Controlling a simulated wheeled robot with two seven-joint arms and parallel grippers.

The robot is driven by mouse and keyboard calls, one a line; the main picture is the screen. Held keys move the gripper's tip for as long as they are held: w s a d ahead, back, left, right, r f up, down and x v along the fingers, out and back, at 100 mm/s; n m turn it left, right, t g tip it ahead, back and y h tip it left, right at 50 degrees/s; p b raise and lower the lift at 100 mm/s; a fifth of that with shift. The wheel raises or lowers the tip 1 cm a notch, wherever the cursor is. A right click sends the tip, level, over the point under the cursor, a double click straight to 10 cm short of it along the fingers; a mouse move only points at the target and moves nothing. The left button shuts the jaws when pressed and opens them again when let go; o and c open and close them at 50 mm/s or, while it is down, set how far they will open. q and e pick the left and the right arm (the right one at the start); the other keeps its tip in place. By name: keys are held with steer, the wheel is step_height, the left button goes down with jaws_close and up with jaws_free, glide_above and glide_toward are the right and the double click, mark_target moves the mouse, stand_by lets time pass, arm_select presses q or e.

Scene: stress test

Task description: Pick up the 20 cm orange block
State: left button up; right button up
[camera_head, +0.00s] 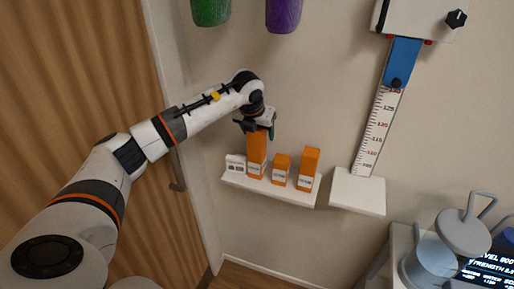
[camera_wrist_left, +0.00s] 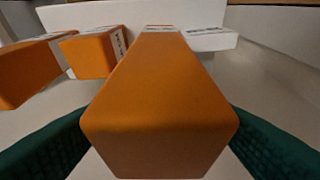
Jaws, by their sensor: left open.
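Three orange blocks of different heights stand on a white wall shelf (camera_head: 298,193). The tallest orange block (camera_head: 256,160) is at the left, the shortest orange block (camera_head: 281,168) in the middle, and a medium orange block (camera_head: 309,167) at the right. My left gripper (camera_head: 257,130) is at the top of the tallest block. In the left wrist view this block (camera_wrist_left: 160,110) fills the middle, between the two green fingers, which are open on either side of it. The other blocks show at the upper left there. My right gripper is in neither view.
A white plate (camera_head: 358,192) with a measuring scale (camera_head: 378,130) is to the right. A wooden door (camera_head: 80,90) is at the left. Grey weights (camera_head: 463,233) are at the lower right.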

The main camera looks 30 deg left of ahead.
arm_select(q)
steer(key=shift+f, duration=0.1)
steer(key=shift+c, duration=0.3)
jaws_close()
